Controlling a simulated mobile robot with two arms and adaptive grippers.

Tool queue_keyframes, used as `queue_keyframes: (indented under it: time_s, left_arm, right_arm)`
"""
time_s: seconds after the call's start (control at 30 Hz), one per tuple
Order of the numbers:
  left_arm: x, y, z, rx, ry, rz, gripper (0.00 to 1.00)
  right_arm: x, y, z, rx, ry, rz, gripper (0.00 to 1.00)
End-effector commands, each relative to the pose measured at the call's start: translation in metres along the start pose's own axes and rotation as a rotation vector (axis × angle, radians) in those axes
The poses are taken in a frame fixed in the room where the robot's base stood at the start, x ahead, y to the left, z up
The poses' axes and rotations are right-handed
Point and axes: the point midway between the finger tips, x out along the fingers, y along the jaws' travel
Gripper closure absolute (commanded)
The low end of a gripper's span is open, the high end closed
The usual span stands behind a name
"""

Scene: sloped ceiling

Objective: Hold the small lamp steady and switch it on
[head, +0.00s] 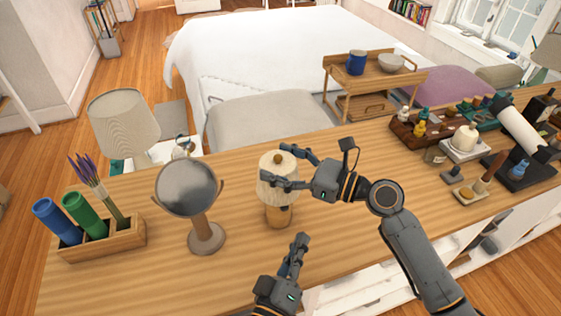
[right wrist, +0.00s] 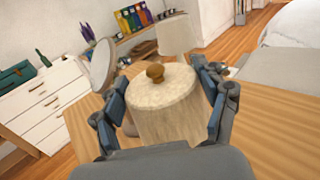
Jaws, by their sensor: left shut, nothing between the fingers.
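The small lamp (head: 278,213) stands upright on the wooden desk, with a cream shade topped by a wooden knob and a wooden base. Its shade (right wrist: 165,110) fills the middle of the right wrist view. My right gripper (head: 283,166) is open around the shade, one finger on the near side and one on the far side. Whether the pads touch the shade is hard to tell. My left gripper (head: 301,240) is shut and empty, low in front of the lamp base and to its right, apart from it. The lamp's switch cannot be made out.
A round mirror (head: 206,238) on a stand is left of the lamp, beyond it a wooden holder (head: 103,240) with coloured tubes. A larger lamp (head: 123,122) stands behind the desk. Several small items crowd the desk's right end.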

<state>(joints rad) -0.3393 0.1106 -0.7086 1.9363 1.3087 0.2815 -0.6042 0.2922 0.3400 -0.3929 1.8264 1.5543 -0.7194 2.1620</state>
Motion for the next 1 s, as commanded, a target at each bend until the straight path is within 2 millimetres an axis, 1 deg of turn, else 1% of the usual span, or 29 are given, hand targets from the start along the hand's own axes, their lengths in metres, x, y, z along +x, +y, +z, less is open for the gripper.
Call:
queue_keyframes:
  time_s: [0.03,0.07,0.1,0.13,0.47,0.57,0.67,0.77,1.0]
  left_arm:
    - [0.0,0.0,0.0,0.0,0.0,0.0,1.0]
    - [0.0,0.0,0.0,0.0,0.0,0.0,1.0]
    - [0.0,0.0,0.0,0.0,0.0,0.0,1.0]
    - [0.0,0.0,0.0,0.0,0.0,0.0,1.0]
    - [0.0,0.0,0.0,0.0,0.0,0.0,1.0]
    - [0.0,-0.001,0.0,0.0,0.0,0.0,1.0]
    - [0.0,0.0,0.0,0.0,0.0,0.0,1.0]
    - [0.0,0.0,0.0,0.0,0.0,0.0,1.0]
    - [0.0,0.0,0.0,0.0,0.0,0.0,1.0]
  right_arm:
    - [0.0,0.001,-0.002,0.003,0.004,0.002,0.18]
    - [0.0,0.001,-0.002,0.003,0.004,0.003,0.12]
    - [0.0,0.001,-0.002,0.002,0.004,0.002,0.04]
    - [0.0,0.001,-0.002,0.002,0.003,0.002,0.0]
    - [0.0,0.0,-0.001,0.0,0.001,0.0,0.0]
    - [-0.004,0.0,-0.001,0.0,0.002,-0.001,0.0]
    - [-0.015,0.0,-0.002,0.001,0.003,-0.001,0.0]
    - [-0.034,0.0,-0.002,0.001,0.004,-0.001,0.0]
    - [-0.085,0.0,-0.002,0.003,0.005,-0.001,0.0]
